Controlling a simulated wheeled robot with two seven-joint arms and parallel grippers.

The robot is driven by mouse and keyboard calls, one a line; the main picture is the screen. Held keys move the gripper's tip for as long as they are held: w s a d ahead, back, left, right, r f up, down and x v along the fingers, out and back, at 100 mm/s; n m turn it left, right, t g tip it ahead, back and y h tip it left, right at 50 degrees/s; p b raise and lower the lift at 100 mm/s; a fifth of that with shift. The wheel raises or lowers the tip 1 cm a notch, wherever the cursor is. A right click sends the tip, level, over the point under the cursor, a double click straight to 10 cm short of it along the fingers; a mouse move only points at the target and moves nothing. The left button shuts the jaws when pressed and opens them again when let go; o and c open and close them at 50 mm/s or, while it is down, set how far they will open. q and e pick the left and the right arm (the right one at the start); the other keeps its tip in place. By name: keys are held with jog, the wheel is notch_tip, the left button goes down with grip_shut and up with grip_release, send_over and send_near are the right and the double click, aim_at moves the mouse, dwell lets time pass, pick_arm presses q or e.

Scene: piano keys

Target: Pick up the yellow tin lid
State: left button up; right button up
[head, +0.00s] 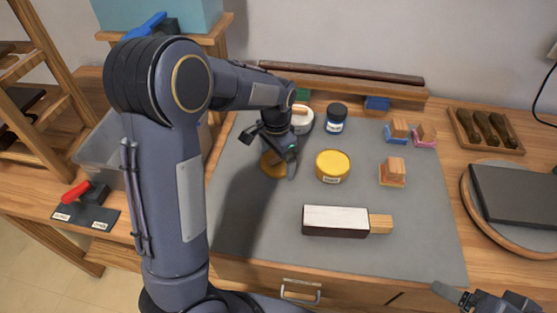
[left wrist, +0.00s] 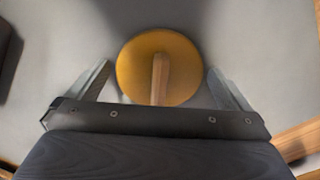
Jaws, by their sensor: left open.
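The yellow tin lid (left wrist: 140,62) is a round yellow disc with a pale wooden bar or knob at its middle. It lies on the grey mat, and in the head view (head: 267,164) it is partly hidden under my left gripper. My left gripper (head: 275,156) is open and empty above it. In the left wrist view the two fingers (left wrist: 160,84) stand on either side of the lid, apart from it. A yellow tin (head: 333,167) stands to the right on the mat. My right gripper (head: 488,301) is partly in view at the bottom right.
A black-and-white block with a wooden end (head: 335,220) lies at the front of the grey mat (head: 410,262). A blue jar (head: 336,118) and a white round item (head: 302,119) stand behind. Small wooden blocks (head: 392,172) are at right. A grey bin (head: 100,152) is at left.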

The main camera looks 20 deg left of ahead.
pick_arm(q)
jog(key=c, duration=0.7)
jog(key=shift+r, duration=0.1)
